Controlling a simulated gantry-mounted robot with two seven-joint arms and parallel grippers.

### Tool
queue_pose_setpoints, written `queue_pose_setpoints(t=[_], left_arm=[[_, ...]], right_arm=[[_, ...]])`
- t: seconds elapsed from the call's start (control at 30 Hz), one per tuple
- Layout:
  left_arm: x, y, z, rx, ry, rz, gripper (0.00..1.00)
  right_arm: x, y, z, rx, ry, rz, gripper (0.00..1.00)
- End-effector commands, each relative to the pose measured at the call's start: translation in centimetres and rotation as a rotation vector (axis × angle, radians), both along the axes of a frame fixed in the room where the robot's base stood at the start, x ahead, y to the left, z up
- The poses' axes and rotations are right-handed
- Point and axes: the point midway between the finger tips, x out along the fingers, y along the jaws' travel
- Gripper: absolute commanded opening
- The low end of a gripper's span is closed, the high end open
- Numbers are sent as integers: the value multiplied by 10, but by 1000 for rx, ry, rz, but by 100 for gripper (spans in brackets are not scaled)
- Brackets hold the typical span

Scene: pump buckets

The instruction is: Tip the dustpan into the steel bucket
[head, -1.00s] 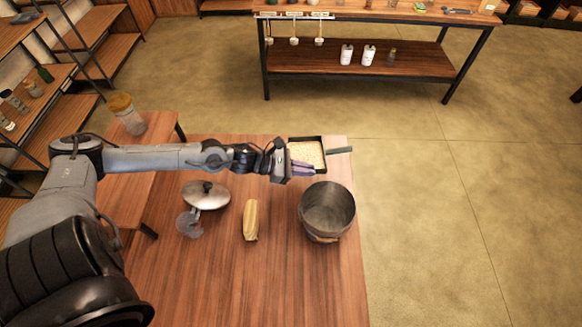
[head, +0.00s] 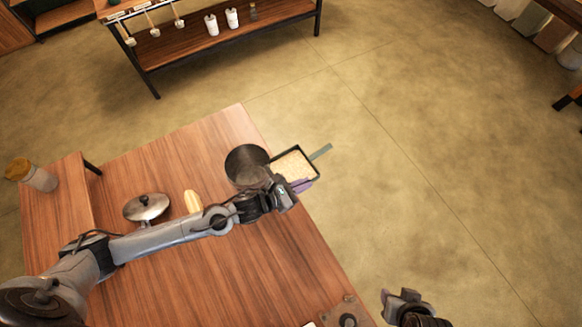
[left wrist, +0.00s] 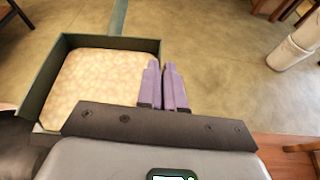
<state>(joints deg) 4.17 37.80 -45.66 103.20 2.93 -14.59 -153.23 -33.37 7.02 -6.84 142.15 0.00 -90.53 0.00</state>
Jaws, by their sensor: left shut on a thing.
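The dustpan (head: 321,151) is a dark green square tray with a flat handle, holding pale speckled material (head: 293,164). In the left wrist view the dustpan (left wrist: 110,42) looks level. My left gripper (head: 300,186) has its purple fingers (left wrist: 165,88) together at the pan's side wall, shut on it. The steel bucket (head: 240,163) stands upright on the table's edge, left of the dustpan in the head view; its lower part is partly hidden behind my gripper and wrist. My right gripper (head: 402,297) is at the bottom right, its jaws unclear.
On the wooden table (head: 285,265) are a lidded metal pot (head: 146,206) and a yellowish long item (head: 192,201), left of the bucket. A jar (head: 40,179) stands on the side table. Open floor lies right of the table.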

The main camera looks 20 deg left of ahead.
Motion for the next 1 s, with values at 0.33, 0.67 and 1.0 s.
queue_pose_setpoints(t=[0.33,0.67,1.0], left_arm=[[-5,-3,5,-46,-7,-3,0],[-8,17,23,-189,-29,-4,0],[-11,39,43,-362,-52,-4,0]], right_arm=[[1,2,5,7,-1,-3,43],[1,2,2,7,-1,-3,43],[1,1,-3,1,-2,0,43]])
